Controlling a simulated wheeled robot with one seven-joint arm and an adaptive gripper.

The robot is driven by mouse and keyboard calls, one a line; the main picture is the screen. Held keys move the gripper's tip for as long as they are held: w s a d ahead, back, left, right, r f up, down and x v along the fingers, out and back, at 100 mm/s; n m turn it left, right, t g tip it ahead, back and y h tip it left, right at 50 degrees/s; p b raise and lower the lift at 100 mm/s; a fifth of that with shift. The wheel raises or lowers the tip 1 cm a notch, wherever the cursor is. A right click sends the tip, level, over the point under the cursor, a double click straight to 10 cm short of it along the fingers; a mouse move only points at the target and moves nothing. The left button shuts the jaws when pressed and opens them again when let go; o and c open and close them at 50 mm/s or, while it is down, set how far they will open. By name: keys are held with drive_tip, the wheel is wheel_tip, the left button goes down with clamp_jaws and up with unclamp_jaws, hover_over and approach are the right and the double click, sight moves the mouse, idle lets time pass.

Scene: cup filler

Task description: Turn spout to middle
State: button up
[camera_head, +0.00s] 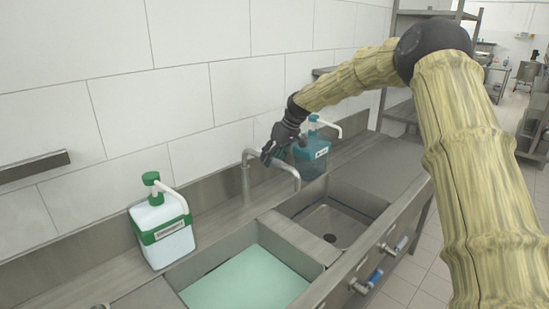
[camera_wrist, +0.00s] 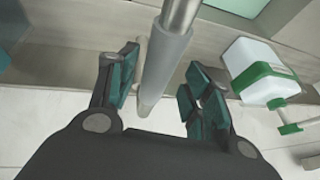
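The metal spout (camera_head: 273,159) rises from a post behind the two sinks and bends forward. In the head view, its tip shows over the left part of the right basin, near the divider. My gripper (camera_head: 272,152) is at the spout, just behind its horizontal part. In the wrist view, the open fingers of my gripper (camera_wrist: 162,78) stand on either side of the grey tap pipe (camera_wrist: 163,62). A gap shows between the pipe and each finger, so no grip on it shows. The fingertips are partly hidden in the head view.
The left basin (camera_head: 172,285) holds pale green liquid; the right basin (camera_head: 345,197) looks empty. A white-and-green dispenser (camera_head: 167,236) stands left of the tap, and a blue one (camera_head: 312,158) stands close right of my gripper. The tiled wall (camera_head: 170,98) is close behind.

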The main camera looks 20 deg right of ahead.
drive_tip(key=shift+w+a+f, duration=0.1)
drive_tip(key=shift+w+f, duration=0.1)
drive_tip(key=v, duration=1.2)
drive_tip(key=shift+s, duration=0.1)
